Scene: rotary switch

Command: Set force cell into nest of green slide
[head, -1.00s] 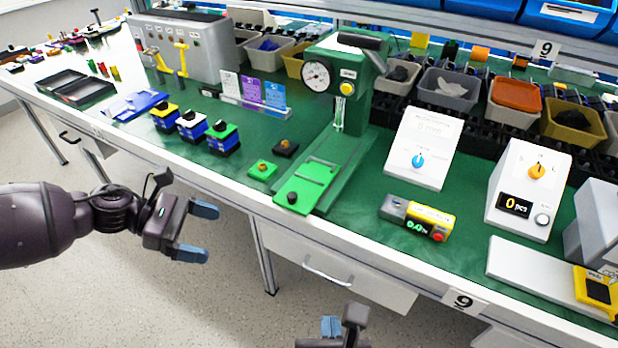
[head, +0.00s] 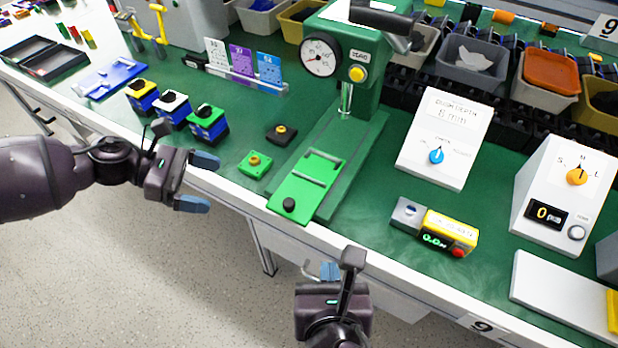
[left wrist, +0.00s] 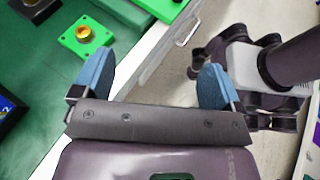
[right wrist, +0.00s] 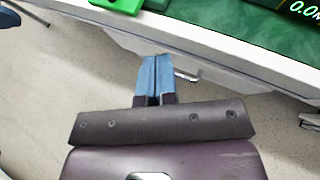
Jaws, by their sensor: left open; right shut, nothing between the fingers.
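The grey and yellow block with a lit green readout, which looks like the force cell (head: 436,227), lies on the green mat right of the press. The green slide (head: 305,187), with a black knob at its front end, lies at the foot of the green press (head: 345,75). A recess shows on its top, with nothing seen in it. My left gripper (head: 207,183) is open and empty, off the bench's front edge, left of the slide. My right gripper (head: 324,271) is shut and empty, in front of the bench edge, below and left of the block.
A small green plate with a brass fitting (head: 255,164) and a dark one (head: 281,134) lie left of the slide. Several coloured blocks (head: 173,108) stand further left. A white dial box (head: 445,138) and a counter box (head: 566,195) stand right. Mat around the block is clear.

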